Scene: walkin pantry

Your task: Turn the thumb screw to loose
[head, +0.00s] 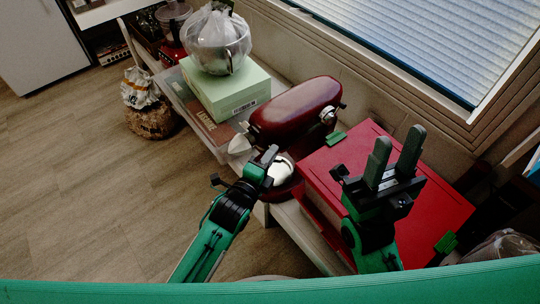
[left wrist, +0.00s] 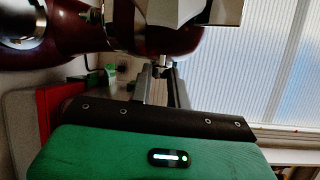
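The dark red stand mixer (head: 295,108) stands on the bench, with a silver bowl-like part (head: 282,172) below its head. My left gripper (head: 268,155) is close to the mixer, beside its silver part. In the left wrist view its two fingers (left wrist: 163,88) stand apart with a narrow gap. A small metal piece (left wrist: 160,63) under the dark red mixer body (left wrist: 172,40) shows at the fingertips. I cannot tell whether it is the thumb screw or whether the fingers touch it. My right gripper (head: 395,155) is open and empty above a red case, its fingers pointing up.
The red case (head: 440,208) with green latches lies right of the mixer. A pale green box (head: 228,90) carries a bag-covered bowl (head: 216,42). Bags (head: 145,105) stand on the floor at left. A window (head: 430,35) is behind.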

